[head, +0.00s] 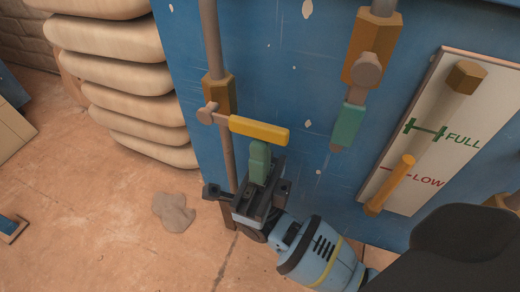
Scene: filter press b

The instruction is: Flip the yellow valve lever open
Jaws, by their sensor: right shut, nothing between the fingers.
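The yellow valve lever (259,130) sticks out to the right from its pivot on a brass valve body (217,93). It lies roughly crosswise to the vertical pipe (211,40), tilted slightly down at its free end. My right gripper (260,156) comes in from the lower right, with its green fingertips shut together and empty. The tips point up and sit just below the middle of the lever; I cannot tell whether they touch it. My left gripper is not in view.
A second brass valve (372,45) with a green lever (348,125) hanging down is to the right. A level gauge (441,128) marked FULL and LOW is mounted on the blue panel (290,60). Stacked sacks (125,78) stand at left. The floor (110,220) has a grey patch (173,211).

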